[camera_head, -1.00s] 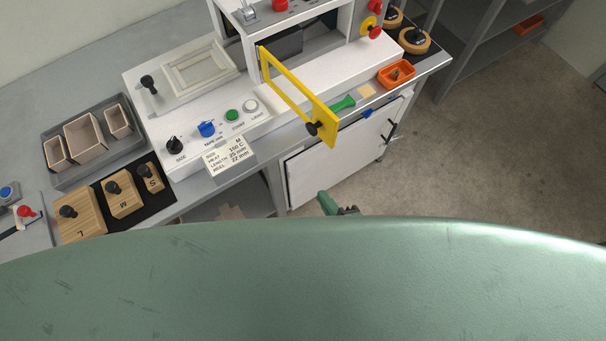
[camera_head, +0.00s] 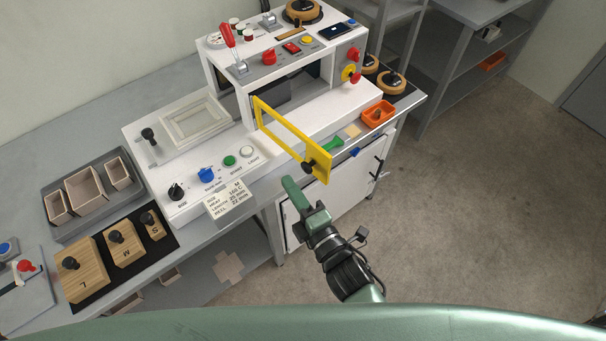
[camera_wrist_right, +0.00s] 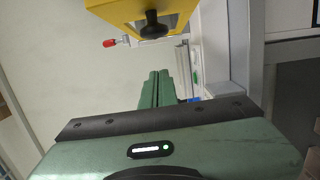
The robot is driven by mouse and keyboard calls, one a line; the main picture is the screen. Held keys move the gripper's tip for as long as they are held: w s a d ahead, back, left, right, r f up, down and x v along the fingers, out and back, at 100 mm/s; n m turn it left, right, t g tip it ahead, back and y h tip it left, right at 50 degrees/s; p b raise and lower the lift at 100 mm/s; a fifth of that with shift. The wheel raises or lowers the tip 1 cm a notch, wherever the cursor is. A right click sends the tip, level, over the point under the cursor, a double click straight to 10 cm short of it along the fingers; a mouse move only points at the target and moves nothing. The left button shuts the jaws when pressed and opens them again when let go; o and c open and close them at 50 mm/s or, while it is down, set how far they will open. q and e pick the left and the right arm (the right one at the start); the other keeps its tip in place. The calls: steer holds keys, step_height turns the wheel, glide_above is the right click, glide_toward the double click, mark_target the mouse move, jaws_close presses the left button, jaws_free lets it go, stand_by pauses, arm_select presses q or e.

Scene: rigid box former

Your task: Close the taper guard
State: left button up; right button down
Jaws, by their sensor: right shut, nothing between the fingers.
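The taper guard (camera_head: 283,133) is a yellow frame with a black knob (camera_head: 309,167) on its outer end. It stands swung out from the opening of the white machine (camera_head: 222,82), jutting over the bench's front edge. My right gripper (camera_head: 289,184) is shut and empty, just below and left of the knob, apart from it. In the right wrist view the shut fingers (camera_wrist_right: 157,84) point toward the yellow guard (camera_wrist_right: 125,14) and its black knob (camera_wrist_right: 153,25), with a gap between. My left gripper is not in view.
An orange tray (camera_head: 378,113) and a green-handled tool (camera_head: 331,145) lie right of the guard. Wooden blocks (camera_head: 84,279) and a grey tray (camera_head: 52,225) are at left. Floor at right is clear.

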steer(key=shift+w+d+f+p, duration=0.1)
steer(key=shift+w+d+p, duration=0.1)
steer(key=shift+w+d, duration=0.4)
steer(key=shift+w+d+p, duration=0.2)
steer(key=shift+w+d, duration=0.2)
steer(key=shift+d, duration=0.4)
